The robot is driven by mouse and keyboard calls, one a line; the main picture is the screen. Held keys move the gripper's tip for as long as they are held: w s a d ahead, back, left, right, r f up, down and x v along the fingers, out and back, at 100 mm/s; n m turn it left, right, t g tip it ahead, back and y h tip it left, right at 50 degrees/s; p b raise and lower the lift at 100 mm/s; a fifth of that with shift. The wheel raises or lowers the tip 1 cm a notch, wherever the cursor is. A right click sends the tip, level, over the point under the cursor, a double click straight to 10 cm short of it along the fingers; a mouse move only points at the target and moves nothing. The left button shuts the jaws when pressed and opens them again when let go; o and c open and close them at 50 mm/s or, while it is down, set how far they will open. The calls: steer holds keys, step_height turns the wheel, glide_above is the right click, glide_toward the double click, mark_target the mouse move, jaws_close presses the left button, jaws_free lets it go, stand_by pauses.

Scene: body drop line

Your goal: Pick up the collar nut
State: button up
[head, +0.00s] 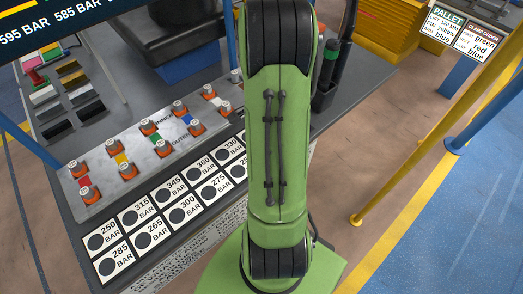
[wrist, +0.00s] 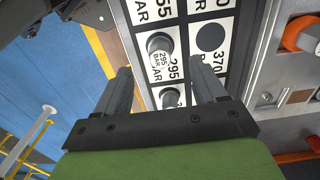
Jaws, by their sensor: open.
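In the wrist view my gripper (wrist: 160,66) is open, its two dark fingers spread apart over the white BAR label cards. A short grey cylindrical piece (wrist: 159,43) stands on a card just beyond the fingertips, roughly in line with the gap; it may be the collar nut. A second grey piece (wrist: 171,98) shows nearer, between the fingers, partly hidden by the gripper body. I cannot tell for sure which piece is the collar nut. Nothing is held between the fingers. In the head view my green arm hides the gripper and these pieces.
A metal panel (head: 90,190) carries several orange fittings with grey tops, beside the label cards (head: 183,213); an orange fitting (wrist: 302,33) also shows at right in the wrist view. A dark holder (head: 325,85) stands behind my arm. Yellow rails (head: 433,140) stand at right.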

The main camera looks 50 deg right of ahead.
steer(key=f+b, duration=0.1)
steer(key=f, duration=0.6)
steer(key=shift+d+b, duration=0.2)
steer(key=shift+b, duration=0.15)
steer(key=shift+r, duration=0.1)
steer(key=c, duration=1.2)
